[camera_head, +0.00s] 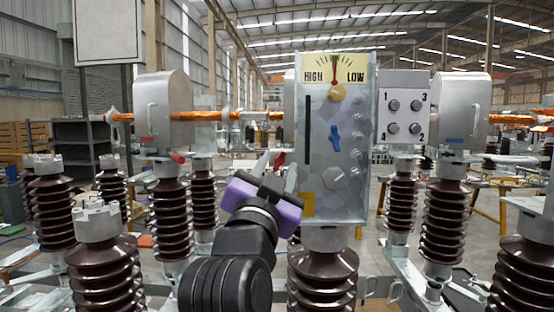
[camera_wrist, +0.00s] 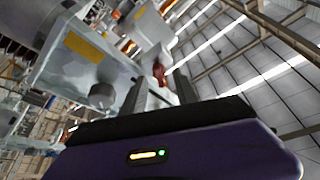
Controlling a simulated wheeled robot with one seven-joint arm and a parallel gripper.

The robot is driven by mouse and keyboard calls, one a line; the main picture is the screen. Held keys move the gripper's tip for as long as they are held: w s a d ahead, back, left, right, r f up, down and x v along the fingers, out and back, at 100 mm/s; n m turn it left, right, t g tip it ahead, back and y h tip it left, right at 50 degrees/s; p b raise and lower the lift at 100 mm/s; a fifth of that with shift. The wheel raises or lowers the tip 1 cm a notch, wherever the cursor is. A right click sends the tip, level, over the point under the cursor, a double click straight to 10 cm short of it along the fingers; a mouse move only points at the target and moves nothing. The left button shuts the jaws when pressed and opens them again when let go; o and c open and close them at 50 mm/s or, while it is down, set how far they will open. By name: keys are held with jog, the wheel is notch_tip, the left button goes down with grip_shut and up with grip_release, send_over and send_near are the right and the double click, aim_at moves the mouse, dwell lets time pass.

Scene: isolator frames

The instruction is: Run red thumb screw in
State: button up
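The central panel (camera_head: 350,140) carries a HIGH/LOW gauge, a yellow knob (camera_head: 337,92), a blue handle (camera_head: 335,138) and a grey knob (camera_head: 334,178). A four-button plate (camera_head: 404,115) is to its right. Ribbed brown insulators (camera_head: 103,270) stand around and below my arm.

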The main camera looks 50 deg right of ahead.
jog(key=shift+w+d, duration=0.1)
jog(key=shift+d, duration=0.1)
jog(key=shift+c, duration=0.5)
grip_shut()
jog(key=shift+f+m+b, duration=0.1)
jog(key=shift+m+b, duration=0.2)
jog(key=shift+b, duration=0.3)
